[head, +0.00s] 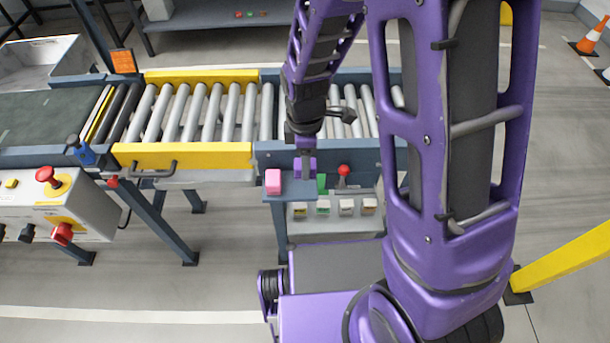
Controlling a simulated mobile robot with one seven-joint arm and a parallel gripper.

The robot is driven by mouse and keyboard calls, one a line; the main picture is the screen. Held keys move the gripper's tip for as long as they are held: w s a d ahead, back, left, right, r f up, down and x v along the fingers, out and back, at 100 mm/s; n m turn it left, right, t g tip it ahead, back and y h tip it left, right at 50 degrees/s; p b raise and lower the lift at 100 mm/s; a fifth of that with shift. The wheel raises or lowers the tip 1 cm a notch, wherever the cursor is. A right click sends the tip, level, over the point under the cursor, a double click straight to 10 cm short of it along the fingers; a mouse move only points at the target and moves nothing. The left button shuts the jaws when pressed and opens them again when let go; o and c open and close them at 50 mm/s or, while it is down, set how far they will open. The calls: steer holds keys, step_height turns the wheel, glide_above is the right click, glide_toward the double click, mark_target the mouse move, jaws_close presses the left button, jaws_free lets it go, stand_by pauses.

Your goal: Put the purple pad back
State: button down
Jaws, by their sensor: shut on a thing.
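My gripper (306,165) points down at the small blue-grey shelf (274,194) on the front of the roller conveyor. It is shut on a small purple piece, which I take for the purple pad (313,167); purple shows on both sides of the grey fingers. The pad is between a pink block (273,181) on its left and a green block (321,183) on its right. I cannot tell whether the pad touches the shelf.
A yellow guard rail (183,156) with a handle is at left. A control box (60,205) with red buttons stands further left. My arm hides the conveyor's right part.

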steer(key=shift+f+b, duration=0.45)
steer(key=shift+f, duration=2.1)
steer(key=shift+f, duration=0.15)
steer(key=shift+c, duration=2.1)
jaws_free()
steer(key=shift+r, duration=0.2)
step_height(320, 180, up, 12)
steer(key=shift+f+p, duration=0.1)
steer(key=shift+p, duration=1.15)
steer(key=shift+w, duration=0.1)
